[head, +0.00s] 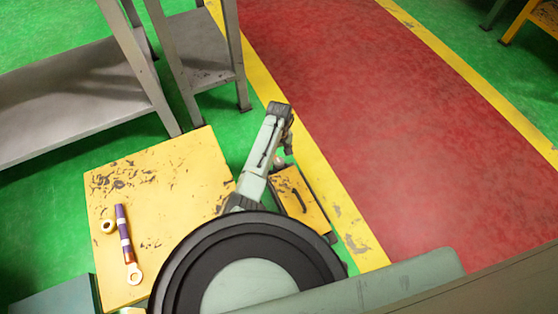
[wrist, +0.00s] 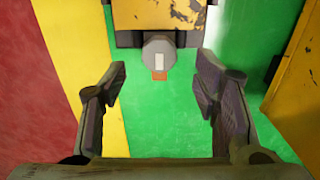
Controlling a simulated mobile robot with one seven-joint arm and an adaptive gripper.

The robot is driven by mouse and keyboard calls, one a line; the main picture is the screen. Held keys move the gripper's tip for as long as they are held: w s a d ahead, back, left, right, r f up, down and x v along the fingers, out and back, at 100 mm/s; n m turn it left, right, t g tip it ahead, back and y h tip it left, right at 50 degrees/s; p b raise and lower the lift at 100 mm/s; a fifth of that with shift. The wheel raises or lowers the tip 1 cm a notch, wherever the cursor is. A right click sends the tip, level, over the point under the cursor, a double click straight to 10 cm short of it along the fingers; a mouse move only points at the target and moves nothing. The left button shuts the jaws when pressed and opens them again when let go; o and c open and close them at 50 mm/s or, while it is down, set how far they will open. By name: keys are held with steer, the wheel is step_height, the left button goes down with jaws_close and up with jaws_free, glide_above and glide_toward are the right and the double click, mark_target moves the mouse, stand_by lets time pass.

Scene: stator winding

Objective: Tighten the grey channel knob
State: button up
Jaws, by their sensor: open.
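A grey faceted knob (wrist: 150,47) with a pale stripe shows in the wrist view, at the edge of a worn yellow box (wrist: 160,14). A small orange patch shows just below the stripe. My gripper (wrist: 162,72) is open, one finger on each side of the knob in the picture. Clear gaps show on both sides, and neither finger touches it. I cannot tell how deep the knob sits between the fingers. In the head view the yellow box (head: 311,208) with a dark handle stands beside my arm. The knob cannot be made out there, and my arm mostly hides the gripper.
A worn yellow table (head: 160,172) at left bears a purple-banded rod with a ring end (head: 124,232) and a small brass ring (head: 108,226). Grey metal shelves (head: 75,105) stand behind. A yellow surface (wrist: 300,85) rises close on the right in the wrist view. The red lane (head: 400,120) is clear.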

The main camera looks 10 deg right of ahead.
mark_target(279, 161)
step_height(279, 161, down, 5)
steer(key=shift+b, duration=0.55)
steer(key=c, duration=1.1)
steer(key=shift+c, duration=0.2)
